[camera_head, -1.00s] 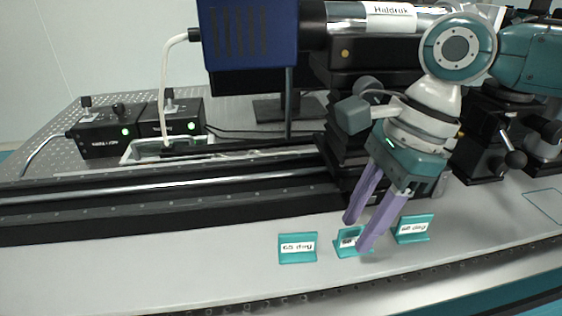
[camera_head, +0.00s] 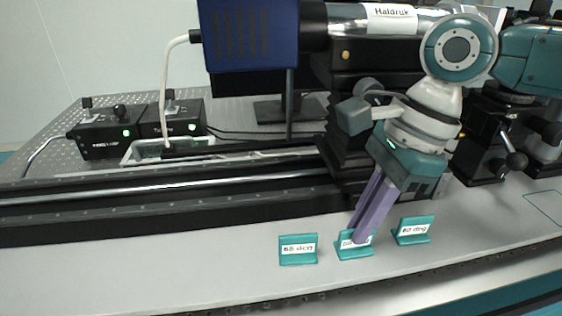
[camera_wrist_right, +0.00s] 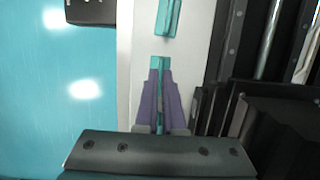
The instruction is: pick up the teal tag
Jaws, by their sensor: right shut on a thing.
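Three teal tags with white labels stand in a row on the pale table strip. The left tag (camera_head: 298,257) and the right tag (camera_head: 413,237) are free. The middle tag (camera_head: 355,253) is partly hidden by the purple fingers of my right gripper (camera_head: 358,238). The fingers are close together and shut on this middle tag, which still appears to rest on the surface. In the right wrist view the held tag (camera_wrist_right: 159,62) shows at the fingertips (camera_wrist_right: 160,75), with another teal tag (camera_wrist_right: 168,17) beyond it. My left gripper is not in view.
A black rail (camera_head: 170,205) runs behind the tags. A blue box (camera_head: 250,48) and a silver cylinder (camera_head: 350,20) stand above it. Black control boxes (camera_head: 110,135) are at the back left. The strip left of the tags is clear.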

